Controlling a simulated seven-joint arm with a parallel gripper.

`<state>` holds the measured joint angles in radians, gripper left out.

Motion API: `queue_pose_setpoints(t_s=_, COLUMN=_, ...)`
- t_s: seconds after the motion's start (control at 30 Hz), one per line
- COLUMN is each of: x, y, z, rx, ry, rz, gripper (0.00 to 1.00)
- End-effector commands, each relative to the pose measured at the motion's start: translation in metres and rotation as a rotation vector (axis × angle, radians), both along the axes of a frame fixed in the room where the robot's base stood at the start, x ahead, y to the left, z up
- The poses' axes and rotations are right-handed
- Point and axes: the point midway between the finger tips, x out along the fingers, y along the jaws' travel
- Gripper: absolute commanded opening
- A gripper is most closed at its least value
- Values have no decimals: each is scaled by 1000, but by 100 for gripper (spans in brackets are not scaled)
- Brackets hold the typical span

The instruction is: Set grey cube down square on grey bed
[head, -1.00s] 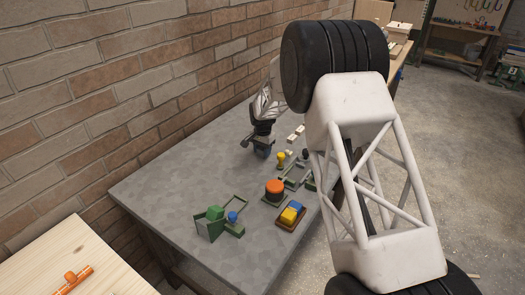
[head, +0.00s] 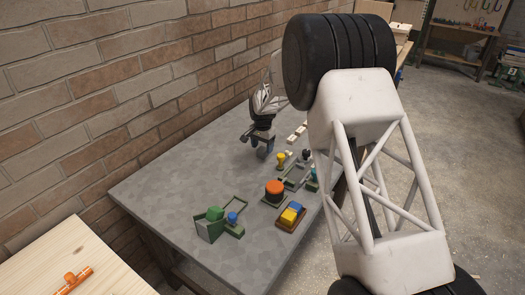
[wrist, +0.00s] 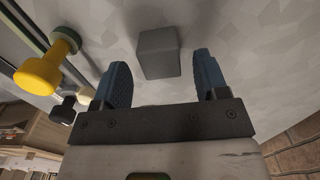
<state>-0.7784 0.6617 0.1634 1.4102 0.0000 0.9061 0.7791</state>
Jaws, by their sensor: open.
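My gripper (head: 263,144) is over the grey table near the wall, with its blue-grey fingers pointing down. In the wrist view my gripper (wrist: 160,61) is open, with a wide gap between the fingers. The grey cube (wrist: 158,54) shows beyond that gap, apart from both fingers, and seems to rest on the grey surface. I cannot pick out the cube in the head view. A low grey, green-edged frame (head: 297,178) lies right of the gripper; I cannot tell whether it is the grey bed.
A yellow knob-topped piece (head: 281,158) stands close to the gripper, and shows at left in the wrist view (wrist: 45,65). The brick wall (head: 110,80) borders the table.

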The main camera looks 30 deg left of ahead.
Motion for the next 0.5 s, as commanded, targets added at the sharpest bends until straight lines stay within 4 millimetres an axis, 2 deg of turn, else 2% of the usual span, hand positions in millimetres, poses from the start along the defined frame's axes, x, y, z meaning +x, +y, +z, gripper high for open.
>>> queue_pose_setpoints(t_s=0.3, x=0, y=0, z=52, rx=1, ry=-2, rz=0, gripper=67)
queue_pose_setpoints(t_s=0.5, x=0, y=0, z=78, rx=1, ry=-1, rz=0, gripper=67)
